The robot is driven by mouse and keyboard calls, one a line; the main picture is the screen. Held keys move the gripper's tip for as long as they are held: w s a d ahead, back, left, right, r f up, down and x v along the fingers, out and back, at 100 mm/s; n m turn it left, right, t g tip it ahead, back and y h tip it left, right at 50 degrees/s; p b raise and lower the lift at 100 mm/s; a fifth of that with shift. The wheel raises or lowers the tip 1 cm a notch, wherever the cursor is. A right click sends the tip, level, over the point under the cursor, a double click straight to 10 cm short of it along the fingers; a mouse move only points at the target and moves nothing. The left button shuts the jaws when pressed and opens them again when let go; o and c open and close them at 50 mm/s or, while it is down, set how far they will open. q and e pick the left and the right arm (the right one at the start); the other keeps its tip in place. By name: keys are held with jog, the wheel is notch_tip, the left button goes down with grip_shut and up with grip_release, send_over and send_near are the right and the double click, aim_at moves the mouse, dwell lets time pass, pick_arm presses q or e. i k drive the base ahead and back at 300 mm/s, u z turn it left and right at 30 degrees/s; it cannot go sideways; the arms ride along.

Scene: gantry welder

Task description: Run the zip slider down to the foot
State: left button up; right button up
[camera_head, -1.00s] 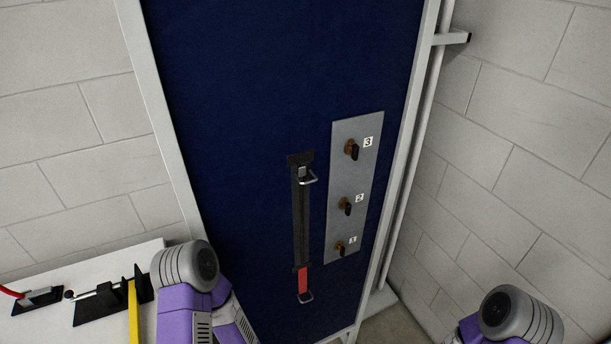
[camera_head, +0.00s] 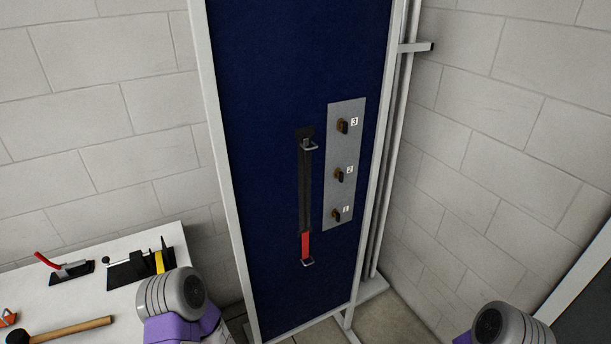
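A black vertical zip strip (camera_head: 305,190) is mounted on a dark blue panel (camera_head: 262,120) in the head view. A metal slider with a wire pull (camera_head: 309,146) sits at its top. A red section (camera_head: 306,246) marks the lower end, with another metal loop (camera_head: 307,262) at the bottom. Purple and grey links of my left arm show at the lower left and of my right arm at the lower right. Both arms are apart from the strip, and neither gripper shows.
A grey plate (camera_head: 345,190) with three numbered knobs stands right of the strip. A white table (camera_head: 100,304) at the left holds a hammer (camera_head: 62,330), a red-handled clamp (camera_head: 66,268) and a black tool holder. White pipes (camera_head: 393,180) run beside the panel.

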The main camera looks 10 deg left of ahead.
aim_at(304, 140)
jog(key=k, duration=0.2)
jog(key=z, duration=1.2)
jog(key=i, duration=0.85)
jog(key=u, duration=2.4)
jog(key=i, duration=0.5)
jog(key=z, duration=0.05)
